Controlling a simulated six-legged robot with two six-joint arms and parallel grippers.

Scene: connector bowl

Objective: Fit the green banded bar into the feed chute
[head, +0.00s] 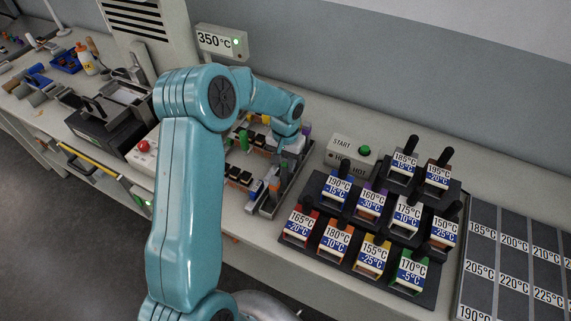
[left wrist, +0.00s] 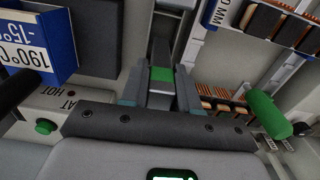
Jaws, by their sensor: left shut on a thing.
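The green banded bar (left wrist: 161,75), grey with a green band, sits between the fingers of my left gripper (left wrist: 160,95) in the left wrist view. The gripper is shut on it. In the head view my left gripper (head: 277,169) points down over the right end of the machine, and I cannot make out the bar there. A grey channel with raised side walls, which looks like the feed chute (left wrist: 188,42), lies just beyond and beside the bar in the left wrist view. I cannot tell whether the bar touches it. My right gripper is not in view.
A rack of temperature blocks with black handles (head: 372,207) stands close to the right. A START box with a green button (head: 364,150) is behind it. A green handle (left wrist: 268,113) and copper-striped parts (left wrist: 285,25) lie beside the gripper. A 350°C display (head: 216,41) stands behind.

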